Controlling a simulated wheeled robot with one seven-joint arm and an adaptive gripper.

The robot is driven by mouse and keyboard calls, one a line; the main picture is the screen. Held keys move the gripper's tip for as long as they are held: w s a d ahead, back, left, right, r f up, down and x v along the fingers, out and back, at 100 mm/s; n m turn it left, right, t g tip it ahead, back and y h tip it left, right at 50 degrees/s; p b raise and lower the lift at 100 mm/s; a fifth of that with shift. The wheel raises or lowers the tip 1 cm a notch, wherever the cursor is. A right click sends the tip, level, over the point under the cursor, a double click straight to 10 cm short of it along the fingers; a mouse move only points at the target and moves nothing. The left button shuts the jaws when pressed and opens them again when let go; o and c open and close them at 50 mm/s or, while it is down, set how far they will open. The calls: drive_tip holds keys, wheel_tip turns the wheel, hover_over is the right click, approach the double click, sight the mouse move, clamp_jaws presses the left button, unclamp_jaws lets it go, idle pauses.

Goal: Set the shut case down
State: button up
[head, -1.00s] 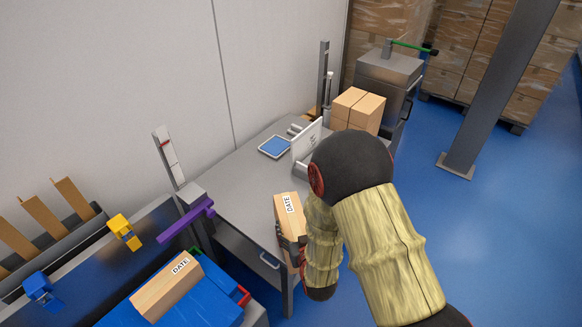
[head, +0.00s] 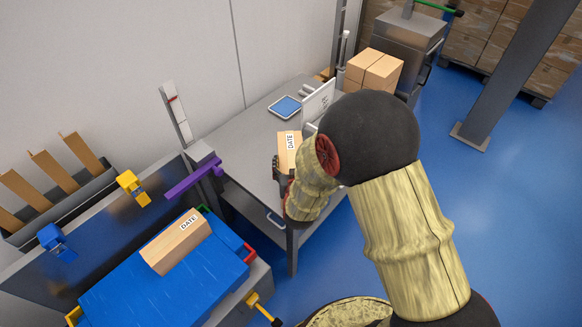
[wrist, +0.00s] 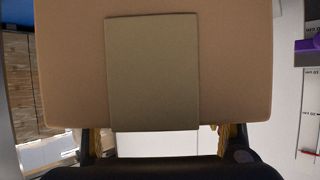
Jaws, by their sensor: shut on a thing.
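A shut cardboard case (head: 288,150) with a white DATE label is held in my gripper (head: 281,172), over or at the near edge of the grey table (head: 235,142). In the wrist view the case (wrist: 75,60) fills most of the picture, with a lighter tan strip down its middle, and my gripper (wrist: 160,143) closes on it from below. My arm hides part of the case in the head view. I cannot tell whether the case touches the table.
Another DATE case (head: 172,245) lies on the blue surface (head: 215,270) at lower left. Two stacked-together cartons (head: 374,70), a blue-screened tablet (head: 285,107) and a white panel (head: 318,100) are at the table's far end. The table's left part is bare.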

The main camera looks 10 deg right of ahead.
drive_tip(key=x, duration=0.2)
drive_tip(key=d+x, duration=0.1)
drive_tip(key=shift+w+b, duration=0.3)
drive_tip(key=shift+b, duration=0.05)
drive_tip(key=w+f, duration=0.1)
drive_tip(key=f, duration=0.1)
drive_tip(key=w+d+f+b, duration=0.1)
drive_tip(key=w+f+b, duration=0.1)
drive_tip(key=w+f, duration=0.1)
drive_tip(key=shift+w+d+f, duration=0.15)
drive_tip(key=shift+d+f, duration=0.2)
drive_tip(key=shift+f+b, duration=0.65)
drive_tip(key=shift+f, duration=0.85)
drive_tip(key=shift+f, duration=0.2)
drive_tip(key=o, duration=2.1)
drive_tip(key=shift+f, duration=0.15)
